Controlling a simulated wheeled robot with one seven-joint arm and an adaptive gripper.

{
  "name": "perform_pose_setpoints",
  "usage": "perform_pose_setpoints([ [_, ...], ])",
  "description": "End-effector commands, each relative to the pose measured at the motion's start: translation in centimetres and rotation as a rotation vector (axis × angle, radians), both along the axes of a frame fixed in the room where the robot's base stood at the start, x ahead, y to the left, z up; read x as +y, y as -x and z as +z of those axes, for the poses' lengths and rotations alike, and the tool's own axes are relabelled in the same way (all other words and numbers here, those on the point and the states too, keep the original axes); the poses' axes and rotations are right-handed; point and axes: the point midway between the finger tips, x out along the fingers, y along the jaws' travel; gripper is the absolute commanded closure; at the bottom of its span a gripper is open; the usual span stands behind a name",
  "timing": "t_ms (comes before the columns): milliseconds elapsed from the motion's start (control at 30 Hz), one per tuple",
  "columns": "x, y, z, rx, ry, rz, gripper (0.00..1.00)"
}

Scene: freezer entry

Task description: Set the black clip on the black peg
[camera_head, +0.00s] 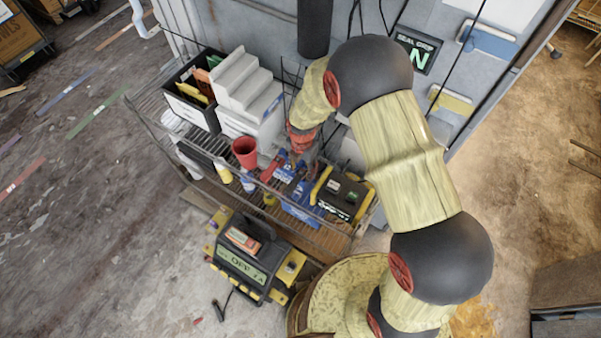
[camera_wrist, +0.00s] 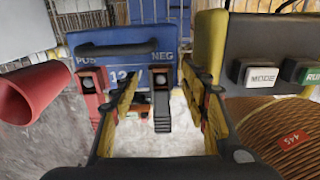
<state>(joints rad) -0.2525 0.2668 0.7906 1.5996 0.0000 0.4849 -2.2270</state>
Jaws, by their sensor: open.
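In the wrist view, the blue battery (camera_wrist: 125,62) has a POS label at left and a NEG label at right. The black clip (camera_wrist: 162,118) stands upright below NEG, between my fingers. A round grey spot, perhaps the top of the black peg (camera_wrist: 161,80), shows at its upper part; I cannot tell how fully the clip sits on it. A red clip (camera_wrist: 92,90) is below POS, with a similar grey spot. My gripper (camera_wrist: 160,86) is open, its yellow fingers on either side of the black clip with gaps. In the head view my gripper (camera_head: 301,142) is over the shelf, partly hidden.
The wire shelf (camera_head: 150,118) also holds bins and bottles.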

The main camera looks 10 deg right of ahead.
Motion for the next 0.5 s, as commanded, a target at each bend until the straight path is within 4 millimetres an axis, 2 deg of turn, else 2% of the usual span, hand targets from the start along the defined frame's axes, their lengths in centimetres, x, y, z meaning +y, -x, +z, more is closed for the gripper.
perform_pose_setpoints([
  [100, 0.0, 0.03, -0.64, 0.0, 0.0, 0.0, 0.55],
  [300, 0.01, 0.01, -0.7, 0.0, 0.0, 0.0, 0.55],
  [500, 0.01, 0.01, -0.68, 0.0, 0.0, 0.0, 0.65],
])
